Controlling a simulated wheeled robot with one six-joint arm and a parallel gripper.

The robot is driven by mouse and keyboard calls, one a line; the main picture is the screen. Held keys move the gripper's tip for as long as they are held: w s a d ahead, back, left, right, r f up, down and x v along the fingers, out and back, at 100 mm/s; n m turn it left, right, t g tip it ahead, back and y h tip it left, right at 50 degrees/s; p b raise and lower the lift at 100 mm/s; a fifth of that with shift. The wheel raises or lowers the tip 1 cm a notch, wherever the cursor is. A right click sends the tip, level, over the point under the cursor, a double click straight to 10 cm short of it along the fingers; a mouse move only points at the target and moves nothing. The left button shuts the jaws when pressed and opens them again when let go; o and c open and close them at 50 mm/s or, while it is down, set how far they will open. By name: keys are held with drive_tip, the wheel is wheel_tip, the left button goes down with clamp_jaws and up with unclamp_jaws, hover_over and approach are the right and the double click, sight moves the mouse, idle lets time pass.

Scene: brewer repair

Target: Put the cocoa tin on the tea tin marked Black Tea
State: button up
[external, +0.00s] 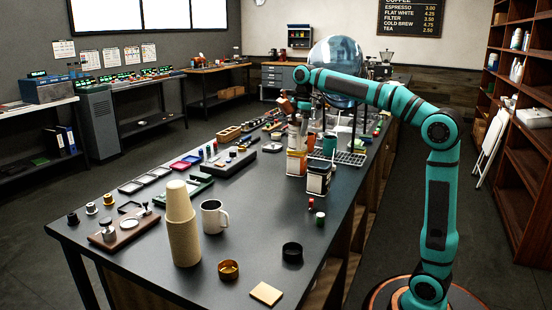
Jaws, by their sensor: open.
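Several tins stand close together on the dark counter (245,205), right of its middle. One is an orange and white tin (296,162); just in front of it is a dark tin with a pale label (318,180). A teal tin (329,144) stands behind them. The labels are too small to read, so I cannot tell which is the cocoa tin or the Black Tea tin. My gripper (298,120) is open and points down above and behind the orange and white tin. Its fingertips are hard to make out against the clutter.
A large glossy globe (338,70) stands behind my arm. A wire rack (348,158) is right of the tins. A stack of paper cups (182,225) and a white mug (214,216) stand at the front. The counter between mug and tins is mostly clear.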

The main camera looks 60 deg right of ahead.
drive_tip(key=r, duration=0.7)
drive_tip(key=s+d+r, duration=0.1)
drive_tip(key=r, duration=0.3)
drive_tip(key=shift+s+d+r, duration=0.1)
drive_tip(key=shift+r, duration=0.05)
drive_tip(key=shift+s, duration=0.1)
drive_tip(key=s+a+f+m+t, duration=0.3)
drive_tip(key=s+a+f+t, duration=0.1)
drive_tip(key=s, duration=0.6)
drive_tip(key=s+a+f+m+t, duration=0.3)
drive_tip(key=s+a+f+t, duration=0.1)
drive_tip(key=s, duration=0.5)
drive_tip(key=s+a+f+m+t+h, duration=0.1)
drive_tip(key=s+a+f+m+t, duration=0.2)
drive_tip(key=s+a+f+t, duration=0.2)
drive_tip(key=s+a+t, duration=0.1)
drive_tip(key=s+t, duration=0.2)
drive_tip(key=s, duration=0.2)
drive_tip(key=shift+s, duration=0.35)
